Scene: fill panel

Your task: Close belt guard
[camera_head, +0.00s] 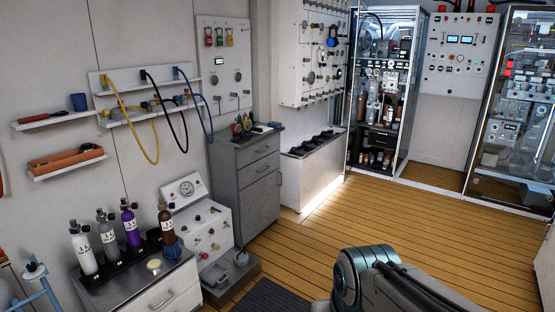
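I cannot pick out a belt guard for certain in the head view. A white machine (208,232) with a round gauge (187,188) and several knobs stands low on the floor at the left of centre. It sits beside a grey drawer cabinet, and a dark grey base juts out at its foot. Part of my own arm, grey and teal with black cables, rises from the bottom edge right of centre. My gripper is not in the picture.
Several gas cylinders (130,222) stand on a white drawer unit (165,287) at the lower left. The grey cabinet (250,185) stands against the wall. Glass-fronted cabinets (515,115) line the back. The wooden floor (380,210) in the middle is clear.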

